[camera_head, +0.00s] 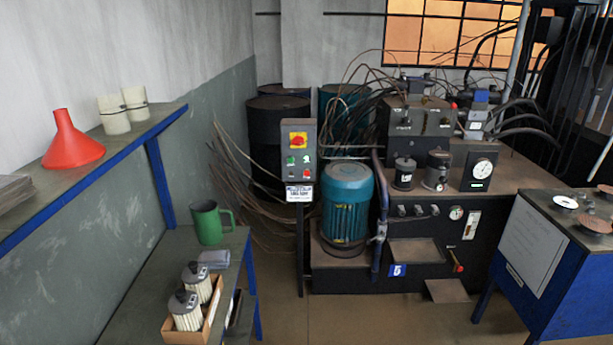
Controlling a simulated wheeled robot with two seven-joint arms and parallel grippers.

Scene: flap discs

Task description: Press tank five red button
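A black tank unit (340,276) with a blue number 5 plate (397,270) stands in the middle right. In front of its left side, a grey control box (298,128) stands upright on a dark post (300,250). The box carries a red and yellow rotary switch (298,140), green buttons (291,161) and a small red button (306,173) at its lower right. A white label (299,193) hangs below the box. The red button is unobstructed. Neither of my grippers is in view.
A bench (130,300) with a green mug (208,222) and a box of filters (192,318) is at lower left. A shelf (100,172) with a red funnel (68,142) is above. A blue table (575,290) stands at right. The floor (400,325) between is clear.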

